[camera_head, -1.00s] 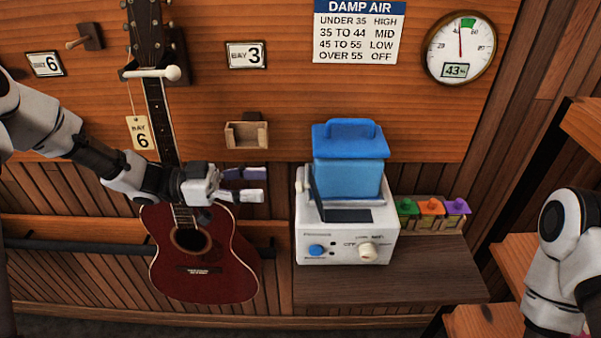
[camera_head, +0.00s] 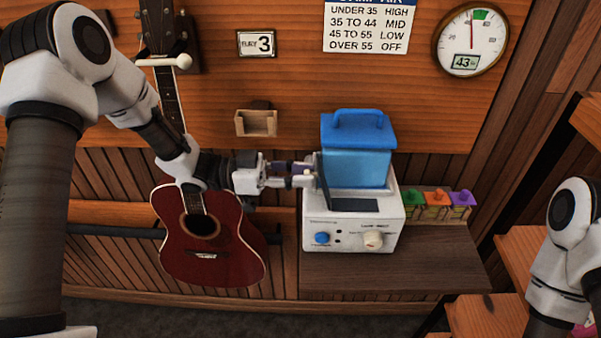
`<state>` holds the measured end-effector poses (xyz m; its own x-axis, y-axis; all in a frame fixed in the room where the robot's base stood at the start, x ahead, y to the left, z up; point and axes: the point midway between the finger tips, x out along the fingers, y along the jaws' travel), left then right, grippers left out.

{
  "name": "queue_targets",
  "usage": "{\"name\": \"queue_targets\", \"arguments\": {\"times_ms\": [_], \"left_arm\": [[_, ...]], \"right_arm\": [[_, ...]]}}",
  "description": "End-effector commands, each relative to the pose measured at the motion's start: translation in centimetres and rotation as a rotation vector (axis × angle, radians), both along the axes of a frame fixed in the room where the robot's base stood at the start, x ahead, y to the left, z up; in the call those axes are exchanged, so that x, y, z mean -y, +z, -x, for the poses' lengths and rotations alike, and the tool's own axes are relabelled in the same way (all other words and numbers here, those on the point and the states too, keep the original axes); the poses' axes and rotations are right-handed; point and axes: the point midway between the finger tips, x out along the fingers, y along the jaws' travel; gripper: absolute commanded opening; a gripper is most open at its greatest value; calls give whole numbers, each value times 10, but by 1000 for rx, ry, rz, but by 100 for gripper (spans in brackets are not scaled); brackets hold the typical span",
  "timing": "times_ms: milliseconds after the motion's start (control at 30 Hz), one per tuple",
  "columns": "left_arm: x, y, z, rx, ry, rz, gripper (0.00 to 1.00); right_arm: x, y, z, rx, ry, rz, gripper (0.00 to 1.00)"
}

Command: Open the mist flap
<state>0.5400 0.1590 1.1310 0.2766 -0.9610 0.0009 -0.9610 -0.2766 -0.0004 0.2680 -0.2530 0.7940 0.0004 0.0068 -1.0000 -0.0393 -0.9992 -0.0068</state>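The white humidifier (camera_head: 383,240) stands on a wooden shelf, with a blue handled tank (camera_head: 356,155) at its back. A thin dark flap (camera_head: 321,188) stands up at the left end of a dark panel (camera_head: 354,205) on its top, tilted slightly left. My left gripper (camera_head: 311,175) is left of the flap and points right. Its fingers show a small gap with nothing between them. The fingertips are at or very close to the flap; I cannot tell whether they touch. My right arm shows at the right edge, but its gripper is out of view.
A red guitar (camera_head: 212,240) hangs below my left forearm. A small wooden holder (camera_head: 256,123) is on the wall above the gripper. Green, orange and purple-topped small boxes (camera_head: 437,204) stand right of the humidifier. The shelf (camera_head: 400,274) is clear in front.

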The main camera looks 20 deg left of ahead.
Motion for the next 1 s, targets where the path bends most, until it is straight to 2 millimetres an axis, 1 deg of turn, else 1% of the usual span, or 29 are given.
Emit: {"name": "queue_targets", "arguments": {"times_ms": [67, 100, 233, 333, 433, 667, 700, 767, 1000], "left_arm": [[1, 1, 0, -1, -1, -5, 0], [2, 4, 0, -4, -1, -15, 0], [10, 15, -2, -27, -3, -102, 0], [16, 17, -4, -50, -3, -174, 0], [19, 13, -5, -62, -1, -210, 0], [19, 10, -5, -62, 0, -213, 0], [19, 10, -5, -62, 0, -213, 28], [19, 10, -5, -62, 0, -212, 49], [19, 11, -5, -62, 0, -212, 50]], "right_arm": [[0, 2, 0, 0, 0, 0, 40], [0, 6, 0, 0, 0, 0, 40], [0, 30, 0, 0, 0, 0, 40], [0, 43, 0, 1, 0, 0, 40], [0, 45, 0, 0, 0, 0, 40], [0, 42, 0, 0, 0, 0, 40], [0, 42, 0, 0, 0, 0, 40], [0, 42, 0, 0, 0, 0, 40], [0, 42, 0, 0, 0, 0, 40]]}}
